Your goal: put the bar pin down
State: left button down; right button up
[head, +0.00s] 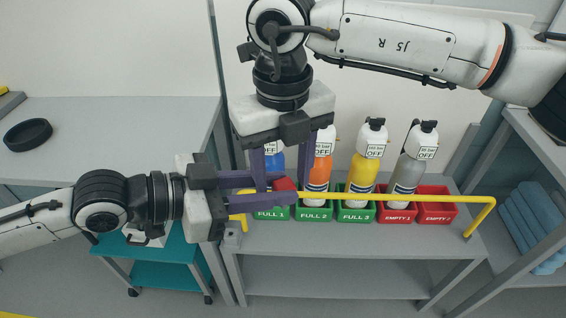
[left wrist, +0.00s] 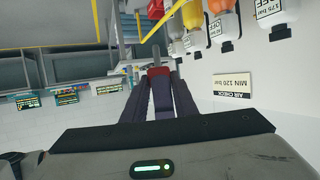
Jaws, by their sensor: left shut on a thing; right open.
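The bar pin shows as a red head (head: 284,185) in the head view, between the fingertips of my left gripper (head: 288,189). In the left wrist view the red head (left wrist: 158,72) sits between the purple fingers, with a grey shank (left wrist: 155,48) beyond it. My left gripper is shut on it, in front of the bottle rack. My right gripper (head: 280,183) reaches down from above, open, its fingers on either side of the area around the pin. A yellow bar (head: 400,196) runs across the front of the rack, its left part partly hidden by my left gripper.
Blue, orange (head: 320,170), yellow (head: 363,172) and grey (head: 408,172) bottles stand in green and red bins on the grey shelf (head: 350,240). The far-right red bin (head: 436,210) looks empty. A grey table (head: 110,130) at left holds a black round dish (head: 27,134) and has free room.

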jog(key=c, duration=0.9)
pick_arm(q)
jog(key=c, duration=1.3)
grip_release()
jog(key=shift+c, duration=0.2)
pick_arm(e)
jog(key=shift+c, duration=1.1)
